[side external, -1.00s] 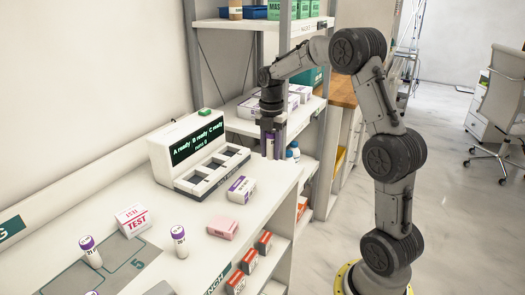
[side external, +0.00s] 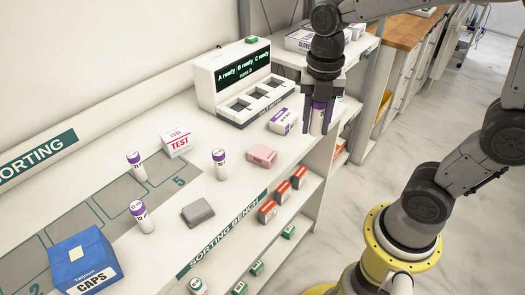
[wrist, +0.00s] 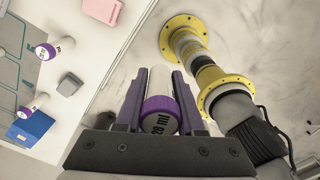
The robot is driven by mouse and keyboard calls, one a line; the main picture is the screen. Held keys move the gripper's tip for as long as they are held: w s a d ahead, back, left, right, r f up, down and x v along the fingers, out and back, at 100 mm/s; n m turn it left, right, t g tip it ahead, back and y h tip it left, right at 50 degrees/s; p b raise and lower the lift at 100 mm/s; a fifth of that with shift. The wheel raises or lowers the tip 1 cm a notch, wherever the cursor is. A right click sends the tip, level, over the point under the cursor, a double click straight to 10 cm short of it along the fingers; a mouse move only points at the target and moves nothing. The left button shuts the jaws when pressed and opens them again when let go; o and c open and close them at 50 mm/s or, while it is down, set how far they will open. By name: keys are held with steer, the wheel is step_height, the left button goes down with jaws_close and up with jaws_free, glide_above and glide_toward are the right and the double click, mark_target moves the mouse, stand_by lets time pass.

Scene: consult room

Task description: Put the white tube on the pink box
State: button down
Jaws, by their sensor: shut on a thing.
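My gripper (side external: 318,122) is shut on a white tube (side external: 317,118) with a purple cap, held upright at the far right end of the bench. In the wrist view the tube (wrist: 160,82) is between my two fingers, cap toward the camera. I cannot tell whether its bottom touches the bench. The pink box (side external: 262,156) lies on the bench, left of and nearer than my gripper, apart from it. It also shows at the top of the wrist view (wrist: 101,12).
Behind is a white machine with slots (side external: 232,82). Other purple-capped tubes (side external: 219,164), a grey block (side external: 198,212), a TEST box (side external: 176,144) and a blue CAPS box (side external: 85,262) stand further left.

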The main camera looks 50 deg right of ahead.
steer(key=shift+w+a+r, duration=0.1)
steer(key=shift+w+a, duration=0.05)
steer(key=shift+a, duration=0.15)
steer(key=w+f, duration=0.4)
steer(key=w, duration=0.4)
glide_above(262, 152)
steer(key=f, duration=0.5)
steer(key=shift+s+f, duration=0.15)
steer(key=shift+s, duration=0.15)
steer(key=shift+w+f, duration=0.15)
steer(key=shift+f, duration=0.75)
steer(key=shift+w+f, duration=0.1)
steer(key=shift+f, duration=0.8)
steer(key=shift+f, duration=0.1)
steer(key=c, duration=0.5)
jaws_free()
